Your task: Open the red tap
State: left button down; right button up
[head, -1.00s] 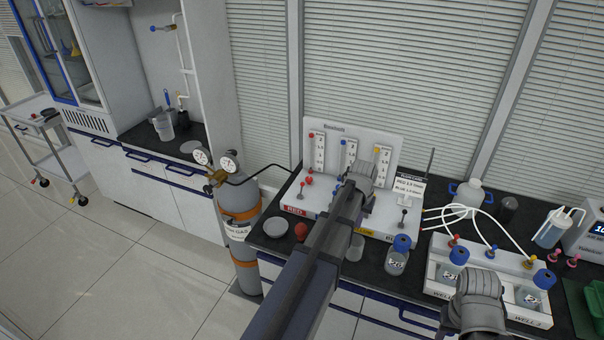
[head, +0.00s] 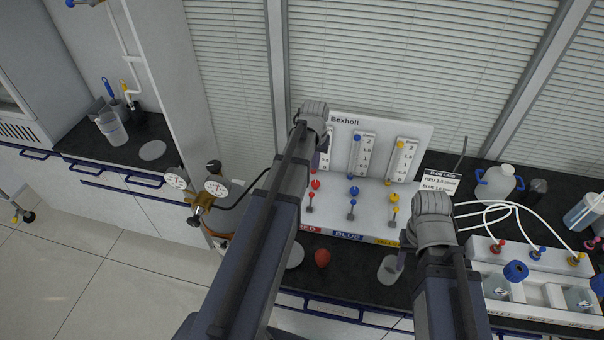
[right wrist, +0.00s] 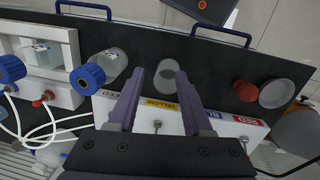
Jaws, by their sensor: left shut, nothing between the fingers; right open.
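The flow panel (head: 400,131) stands on the black bench with red, blue and yellow columns. In the red column, a red knob (head: 315,185) sits above a small grey tap lever (head: 310,208), over the RED label (head: 308,229). The lever's exact setting is too small to tell. My left gripper (head: 314,118) is at the panel's upper left, in front of the red flow tube; its fingers are mostly hidden by its wrist. My right gripper (head: 402,258) is low at the panel's front right. In the right wrist view its fingers (right wrist: 159,75) are apart and empty.
A beaker (head: 389,269) and a red bulb (head: 322,257) stand before the panel. A gas regulator (head: 199,194) is left of it. A flow card (head: 438,182), a white jug (head: 495,184) and a bottle rack with tubes (head: 515,309) are to the right.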

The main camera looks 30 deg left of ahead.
aim_at(315, 186)
jog(key=shift+s+d, duration=0.1)
jog(key=shift+d, duration=0.1)
jog(key=o, duration=0.4)
jog(key=shift+a, duration=0.15)
jog(key=shift+o, duration=0.6)
jog(key=shift+f, duration=0.1)
pick_arm(q)
jog(key=f+b, duration=0.3)
jog(key=w+f+b, duration=0.1)
jog(key=f+b, duration=0.5)
jog(key=b, duration=0.1)
jog(key=shift+w+a+f, duration=0.1)
jog(key=shift+w+f, duration=0.1)
jog(key=shift+f, duration=0.1)
jog(key=shift+s+f, duration=0.15)
jog(key=shift+s, duration=0.1)
jog(key=s, duration=0.2)
jog(key=s+d+r, duration=0.1)
jog(key=shift+s+p, duration=0.2)
jog(key=shift+p, duration=0.2)
pick_arm(e)
notch_tip(315, 186, down, 9)
pick_arm(q)
jog(key=shift+w, duration=0.1)
